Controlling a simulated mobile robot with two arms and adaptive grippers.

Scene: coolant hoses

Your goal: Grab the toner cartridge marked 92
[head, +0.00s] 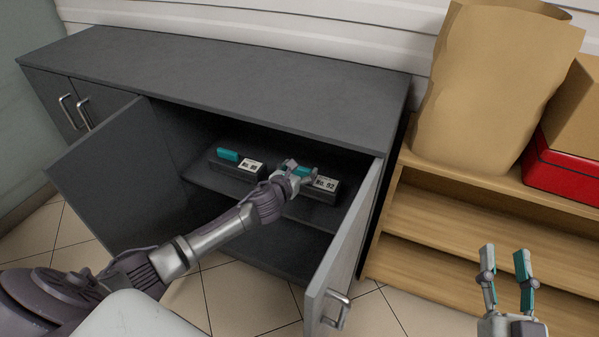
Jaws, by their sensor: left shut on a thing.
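The toner cartridge labelled No. 92 (326,186) is dark with a white label and lies on the shelf inside the open grey cabinet, on the right. My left gripper (300,172) reaches in and is shut on it at its teal part, hiding part of its left side. I cannot tell whether it is lifted off the shelf. A second dark cartridge (237,164) with a teal handle and a white label lies to the left on the same shelf; its number is hard to read. My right gripper (505,254) is open and empty at the lower right.
The cabinet's left door (115,165) and right door (345,250) stand open on both sides of my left arm. A wooden shelf unit (450,212) stands to the right, bearing a paper bag (497,85) and a red box (560,168). The cabinet top (225,80) is bare.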

